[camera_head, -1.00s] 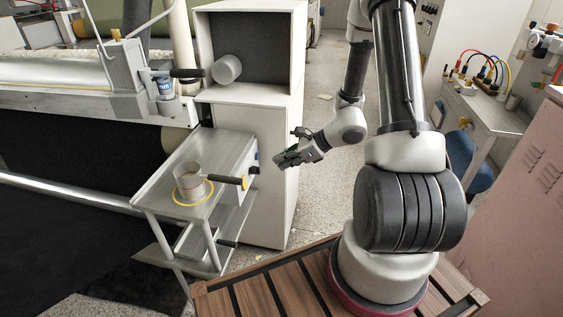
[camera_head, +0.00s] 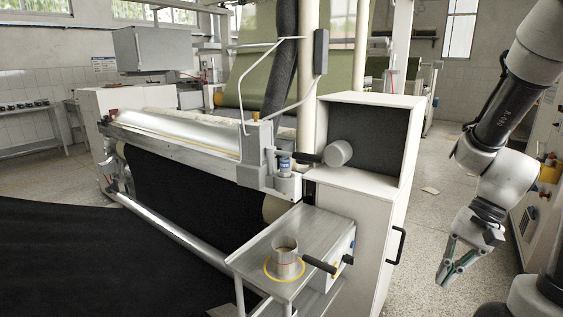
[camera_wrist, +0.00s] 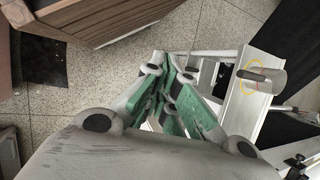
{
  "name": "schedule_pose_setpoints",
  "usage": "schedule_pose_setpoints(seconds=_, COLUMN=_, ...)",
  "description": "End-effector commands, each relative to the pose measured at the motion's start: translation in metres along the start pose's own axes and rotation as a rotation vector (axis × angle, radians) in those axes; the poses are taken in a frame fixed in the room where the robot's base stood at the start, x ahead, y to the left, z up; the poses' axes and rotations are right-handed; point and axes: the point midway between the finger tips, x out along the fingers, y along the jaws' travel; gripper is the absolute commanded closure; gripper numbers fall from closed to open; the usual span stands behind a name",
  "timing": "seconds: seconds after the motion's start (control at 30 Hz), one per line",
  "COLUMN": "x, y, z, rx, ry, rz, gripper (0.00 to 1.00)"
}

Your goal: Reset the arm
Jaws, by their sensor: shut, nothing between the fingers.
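My arm (camera_head: 508,120) hangs at the right side of the head view, bent at the elbow. My gripper (camera_head: 446,274) is at its lower end, pointing down and slightly left. It is shut and empty, and clear of the cabinet and the side table to its left. In the wrist view the grey and green fingers of my gripper (camera_wrist: 172,68) come together in the middle, with nothing held between them.
A metal side table (camera_head: 262,245) carries a metal cup (camera_head: 285,262) inside a yellow ring. A white cabinet (camera_head: 352,235) with a black handle stands beside it. The large fabric machine (camera_head: 190,150) fills the left. Speckled floor lies open behind my gripper.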

Motion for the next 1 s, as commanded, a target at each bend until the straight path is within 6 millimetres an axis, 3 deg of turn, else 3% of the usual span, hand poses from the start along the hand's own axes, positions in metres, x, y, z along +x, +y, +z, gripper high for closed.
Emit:
schedule_pose_setpoints(seconds=0.03, x=-0.019, y=0.005, z=0.008, rx=-0.102, ry=0.058, rz=0.050, gripper=1.00)
schedule_pose_setpoints(seconds=0.2, x=-0.074, y=0.020, z=0.029, rx=-0.385, ry=0.249, rz=0.214, gripper=1.00)
schedule_pose_setpoints(seconds=0.4, x=-0.125, y=0.020, z=0.055, rx=-0.598, ry=0.482, rz=0.300, gripper=1.00)
schedule_pose_setpoints(seconds=0.63, x=-0.148, y=0.005, z=0.080, rx=-0.699, ry=0.631, rz=0.252, gripper=1.00)
schedule_pose_setpoints(seconds=1.0, x=-0.149, y=0.001, z=0.082, rx=-0.718, ry=0.639, rz=0.245, gripper=1.00)
